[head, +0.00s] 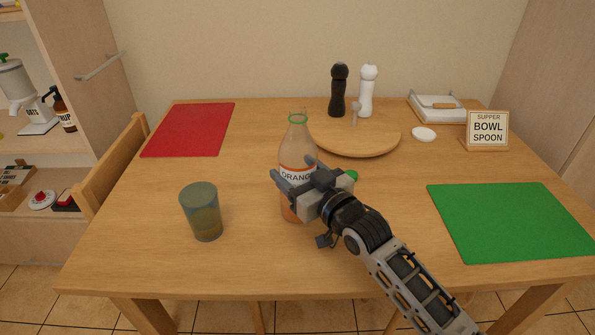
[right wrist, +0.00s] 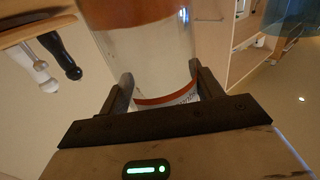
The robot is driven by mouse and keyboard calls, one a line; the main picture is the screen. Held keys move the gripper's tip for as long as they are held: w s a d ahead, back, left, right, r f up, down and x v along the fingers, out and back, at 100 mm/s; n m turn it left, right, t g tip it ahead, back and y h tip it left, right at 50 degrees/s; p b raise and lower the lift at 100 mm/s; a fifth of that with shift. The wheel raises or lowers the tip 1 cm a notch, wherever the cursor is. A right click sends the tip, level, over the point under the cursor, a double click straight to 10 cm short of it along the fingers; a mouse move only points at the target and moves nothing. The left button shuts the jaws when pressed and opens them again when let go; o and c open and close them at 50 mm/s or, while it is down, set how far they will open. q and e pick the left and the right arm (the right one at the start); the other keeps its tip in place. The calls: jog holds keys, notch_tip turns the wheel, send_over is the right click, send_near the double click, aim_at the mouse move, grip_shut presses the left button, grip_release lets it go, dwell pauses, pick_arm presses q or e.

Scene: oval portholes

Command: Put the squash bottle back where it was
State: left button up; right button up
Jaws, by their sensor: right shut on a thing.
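The squash bottle (head: 297,150) is clear, with orange liquid low inside, an "ORANGE" label and a green ring at its neck. It stands upright near the middle of the table, and its top looks open. My right gripper (head: 294,180) is shut on it at label height, hiding part of the label and body. In the right wrist view the bottle (right wrist: 150,50) sits between the two fingers (right wrist: 160,88). I cannot tell whether its base touches the table. My left gripper is not in view.
A bluish tumbler (head: 203,212) stands left of the bottle. A small green object (head: 351,176) shows behind my gripper. A round board (head: 355,140), pepper mills (head: 338,90), a sign (head: 486,130), red mat (head: 190,129) and green mat (head: 510,220) are around.

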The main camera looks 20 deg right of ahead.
jog(key=shift+f, duration=0.1)
jog(key=o, duration=1.2)
jog(key=shift+s, duration=0.15)
jog(key=v, duration=1.1)
jog(key=shift+s, duration=0.3)
jog(key=shift+d, duration=0.1)
